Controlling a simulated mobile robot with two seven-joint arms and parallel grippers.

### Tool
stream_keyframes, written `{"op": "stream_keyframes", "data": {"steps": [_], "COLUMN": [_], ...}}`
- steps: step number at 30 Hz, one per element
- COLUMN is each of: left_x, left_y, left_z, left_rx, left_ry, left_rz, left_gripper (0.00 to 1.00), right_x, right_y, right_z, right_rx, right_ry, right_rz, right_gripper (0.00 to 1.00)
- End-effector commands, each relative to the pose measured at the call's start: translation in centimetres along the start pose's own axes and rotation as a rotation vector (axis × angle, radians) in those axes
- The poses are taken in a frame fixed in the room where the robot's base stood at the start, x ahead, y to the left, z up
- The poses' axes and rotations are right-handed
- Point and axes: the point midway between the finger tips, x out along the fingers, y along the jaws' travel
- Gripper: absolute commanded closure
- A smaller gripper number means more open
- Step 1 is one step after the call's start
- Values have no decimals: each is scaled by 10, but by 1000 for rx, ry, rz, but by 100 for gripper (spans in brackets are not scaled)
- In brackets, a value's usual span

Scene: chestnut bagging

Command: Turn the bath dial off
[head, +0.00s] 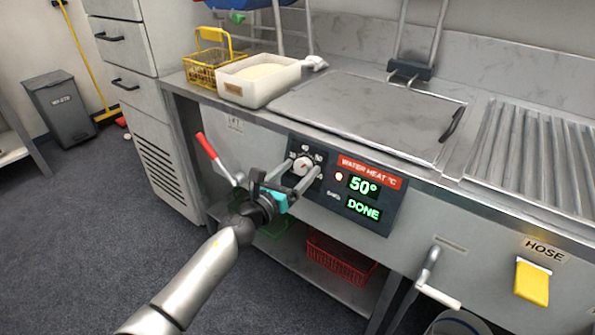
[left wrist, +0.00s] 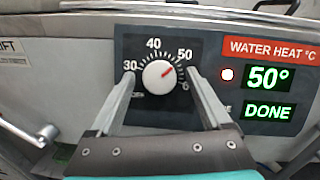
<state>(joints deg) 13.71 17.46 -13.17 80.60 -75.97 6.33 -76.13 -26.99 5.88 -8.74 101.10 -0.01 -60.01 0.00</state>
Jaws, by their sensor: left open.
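The bath dial (head: 301,163) is a round white knob on the dark control panel; it also shows in the left wrist view (left wrist: 158,78). Its red pointer mark points up and right, towards the 50 on the scale. My left gripper (head: 309,169) is open in front of the panel. In the left wrist view its fingers (left wrist: 161,82) stand on either side of the dial, with gaps showing at both sides. The display (left wrist: 268,79) reads 50° and DONE, with a red light beside it. My right gripper is not in view.
A red-handled lever (head: 207,146) sticks out left of my gripper. Above are a yellow wire basket (head: 205,72), a white tub (head: 250,91) and a metal lid (head: 370,110). A red basket (head: 340,262) sits below.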

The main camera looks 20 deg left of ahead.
Motion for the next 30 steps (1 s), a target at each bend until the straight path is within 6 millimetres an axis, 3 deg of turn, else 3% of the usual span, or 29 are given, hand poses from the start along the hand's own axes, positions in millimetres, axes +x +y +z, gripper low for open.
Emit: {"op": "stream_keyframes", "data": {"steps": [2,5,24,30], "left_x": [0,0,0,0], "left_y": [0,0,0,0], "left_z": [0,0,0,0], "left_rx": [0,0,0,-6], "left_ry": [0,0,0,0], "left_rz": [0,0,0,3], "left_gripper": [18,28,100,100], "right_x": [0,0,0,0], "right_y": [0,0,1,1], "right_z": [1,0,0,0], "right_rx": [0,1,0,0], "right_ry": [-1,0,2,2], "right_rz": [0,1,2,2], "right_gripper": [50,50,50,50]}}
